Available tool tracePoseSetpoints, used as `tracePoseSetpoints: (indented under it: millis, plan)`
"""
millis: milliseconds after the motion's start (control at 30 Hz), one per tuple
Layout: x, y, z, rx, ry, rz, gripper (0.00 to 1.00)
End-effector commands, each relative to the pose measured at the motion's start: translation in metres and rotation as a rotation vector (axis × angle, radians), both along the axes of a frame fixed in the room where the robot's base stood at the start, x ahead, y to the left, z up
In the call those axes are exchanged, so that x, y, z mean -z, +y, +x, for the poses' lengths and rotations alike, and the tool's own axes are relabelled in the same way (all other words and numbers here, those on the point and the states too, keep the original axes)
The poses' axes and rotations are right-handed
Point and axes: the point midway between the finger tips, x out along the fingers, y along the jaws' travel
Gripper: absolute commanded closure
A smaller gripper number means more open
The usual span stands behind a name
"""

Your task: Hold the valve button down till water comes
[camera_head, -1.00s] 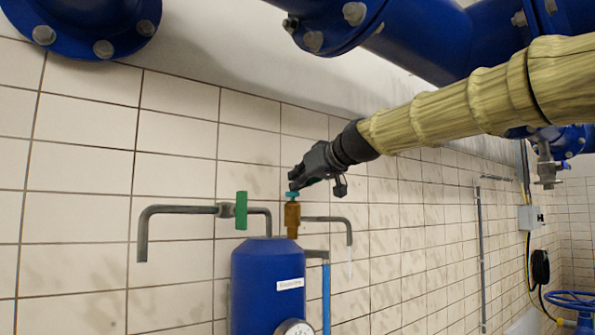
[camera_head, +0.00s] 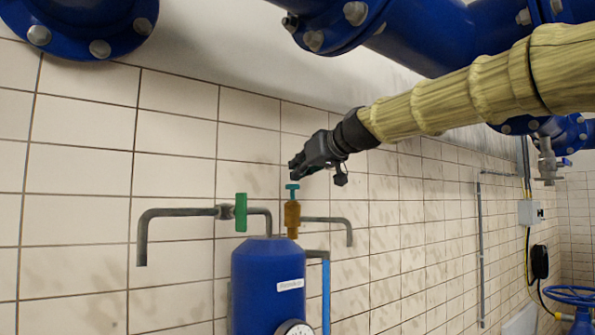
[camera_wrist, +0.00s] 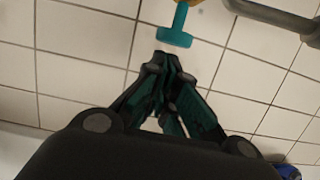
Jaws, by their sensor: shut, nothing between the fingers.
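The teal valve button (camera_head: 292,187) stands up on a brass valve body (camera_head: 292,220) above the blue tank, with its stem showing. My gripper (camera_head: 294,169) is shut and empty. It hangs just above the button, apart from it. In the wrist view the shut fingertips (camera_wrist: 166,62) are a short way from the teal T-shaped button (camera_wrist: 176,36). The grey spout (camera_head: 348,236) right of the valve shows no water stream now.
A green lever (camera_head: 241,211) sits on the left grey pipe (camera_head: 170,212). The blue tank (camera_head: 266,272) carries a gauge (camera_head: 294,328). A tiled wall stands behind. Large blue pipes (camera_head: 430,45) run overhead, close above my arm.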

Motion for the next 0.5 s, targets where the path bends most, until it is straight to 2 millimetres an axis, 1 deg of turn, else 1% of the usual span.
tracePoseSetpoints:
  millis: [33, 133, 167, 200, 367, 500]
  plan:
    - [-0.008, 0.000, 0.000, 0.000, -0.001, 0.001, 1.00]
    - [-0.017, -0.001, 0.000, 0.002, -0.002, 0.001, 1.00]
    - [-0.012, -0.005, -0.004, 0.002, -0.003, 0.002, 1.00]
    - [-0.012, -0.008, -0.007, 0.002, -0.004, 0.002, 1.00]
    - [-0.017, -0.020, -0.022, 0.002, -0.004, 0.002, 1.00]
    - [-0.022, -0.034, -0.037, 0.002, -0.005, 0.002, 1.00]
